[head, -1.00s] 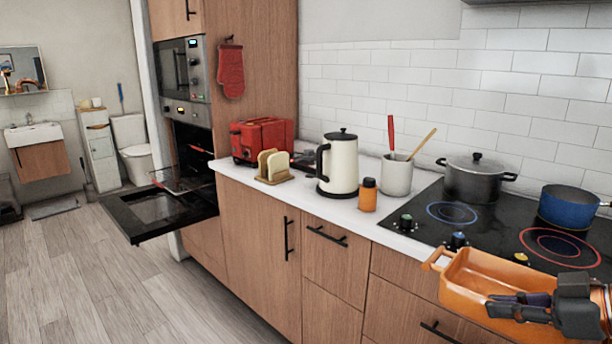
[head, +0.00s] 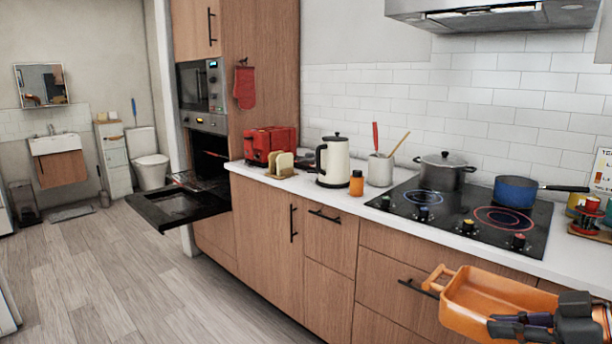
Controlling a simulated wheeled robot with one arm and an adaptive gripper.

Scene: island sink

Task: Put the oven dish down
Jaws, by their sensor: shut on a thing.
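The orange oven dish (head: 482,296) is in the lower right of the head view, with a handle at its left end. My gripper (head: 528,328) is shut on the near side of the dish and holds it in the air in front of the drawers. The dish looks empty and roughly level. Its right end is partly hidden behind my gripper. The open oven (head: 209,157) stands at the left, with its door (head: 180,205) folded down.
The white counter (head: 385,213) holds a red toaster (head: 270,143), a kettle (head: 333,162), an orange jar (head: 356,184) and a utensil pot. A grey pot (head: 444,173) and a blue pan (head: 515,191) stand on the cooktop (head: 460,210). The floor at left is clear.

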